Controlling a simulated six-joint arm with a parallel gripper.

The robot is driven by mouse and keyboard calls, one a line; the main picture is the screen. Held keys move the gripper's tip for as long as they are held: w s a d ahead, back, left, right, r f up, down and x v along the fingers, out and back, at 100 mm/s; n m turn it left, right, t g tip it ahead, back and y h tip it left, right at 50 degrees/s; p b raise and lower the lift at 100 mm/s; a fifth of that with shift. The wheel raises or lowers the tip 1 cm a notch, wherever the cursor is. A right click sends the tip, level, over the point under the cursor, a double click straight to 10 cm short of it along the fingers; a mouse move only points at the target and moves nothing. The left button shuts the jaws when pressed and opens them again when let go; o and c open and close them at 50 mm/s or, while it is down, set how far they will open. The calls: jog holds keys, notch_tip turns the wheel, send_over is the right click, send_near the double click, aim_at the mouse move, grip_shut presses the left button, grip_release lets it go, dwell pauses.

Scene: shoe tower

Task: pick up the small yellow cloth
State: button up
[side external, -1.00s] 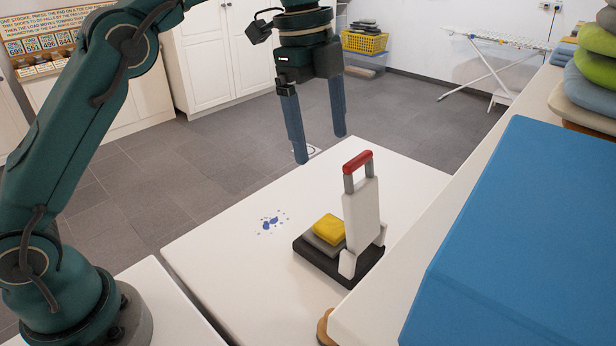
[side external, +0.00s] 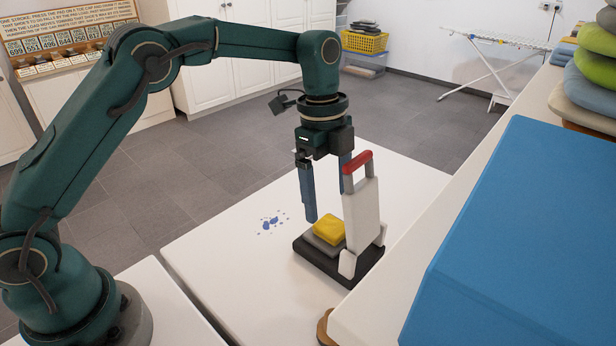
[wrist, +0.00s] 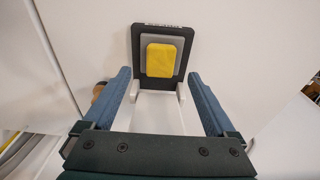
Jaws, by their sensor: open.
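The small yellow cloth (side external: 329,228) lies on a grey pad (side external: 326,242) on the black base (side external: 322,268) of a small stand. It also shows in the wrist view (wrist: 161,60), ahead of and between my fingers. A white upright plate (side external: 362,220) with a red-topped handle (side external: 357,161) stands on the right of the cloth. My gripper (side external: 328,200) is open and empty, above the cloth and apart from it. Its right finger is partly hidden behind the handle and the white plate.
The white table (side external: 220,255) is mostly clear, with a blue splatter mark (side external: 270,223) left of the stand. A large blue panel (side external: 520,240) lies on the white counter at the right.

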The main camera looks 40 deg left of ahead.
aim_at(332, 226)
jog(key=f, duration=0.5)
jog(key=shift+d, duration=0.35)
grip_shut()
jog(key=shift+r, duration=0.8)
jog(key=s, duration=1.8)
jog(key=shift+f, duration=0.1)
